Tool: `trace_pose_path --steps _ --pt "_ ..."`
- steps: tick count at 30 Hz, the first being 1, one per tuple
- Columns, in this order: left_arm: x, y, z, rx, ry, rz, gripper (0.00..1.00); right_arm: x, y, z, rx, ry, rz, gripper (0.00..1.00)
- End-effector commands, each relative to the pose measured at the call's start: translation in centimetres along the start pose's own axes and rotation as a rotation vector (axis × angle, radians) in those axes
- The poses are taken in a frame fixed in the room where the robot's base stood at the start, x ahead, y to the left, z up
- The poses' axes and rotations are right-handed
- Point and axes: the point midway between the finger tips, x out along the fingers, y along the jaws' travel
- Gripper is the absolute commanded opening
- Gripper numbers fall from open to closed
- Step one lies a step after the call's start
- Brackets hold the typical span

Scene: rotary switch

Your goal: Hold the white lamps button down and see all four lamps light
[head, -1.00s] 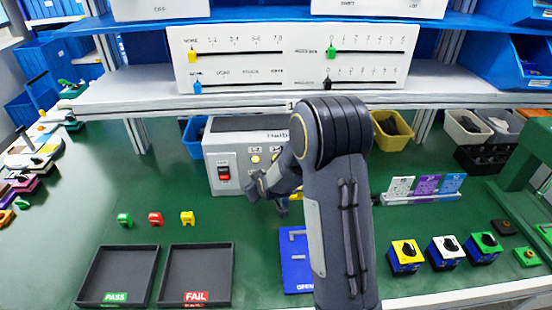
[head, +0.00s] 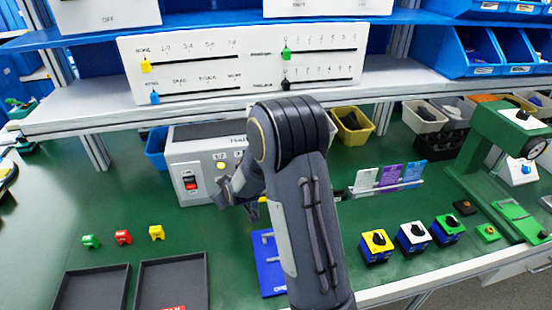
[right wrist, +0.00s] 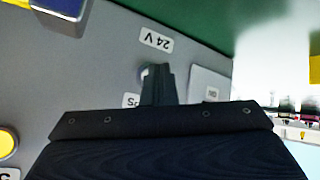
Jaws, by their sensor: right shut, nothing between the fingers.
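The grey test box (head: 185,150) stands under the shelf with a red rocker switch (head: 191,184) on its left and a yellow lamp (head: 221,166). My right arm covers much of its front in the head view. In the right wrist view, my right gripper's fingers (right wrist: 158,84) are shut and empty, close against the grey panel (right wrist: 90,70). A pale round button (right wrist: 146,72) shows partly behind the fingertips, below a "24 V" label; contact is hidden. A yellow lamp (right wrist: 6,143) shows at the left edge. The other lamps are hidden. My left gripper is not in view.
A blue fixture (head: 268,262) lies below my arm. Yellow, white and green switch blocks (head: 413,237) stand at the front right. Dark trays (head: 92,290) lie at the front left. A green press (head: 500,150) stands at right. The shelf edge (head: 110,118) overhangs the box.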

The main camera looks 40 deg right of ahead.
Motion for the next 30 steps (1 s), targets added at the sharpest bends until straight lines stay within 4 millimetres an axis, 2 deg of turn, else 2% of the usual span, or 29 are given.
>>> trace_pose_path --steps 30 --pt "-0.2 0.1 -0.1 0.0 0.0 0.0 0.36 -1.2 -0.9 0.9 0.0 0.0 0.0 0.0"
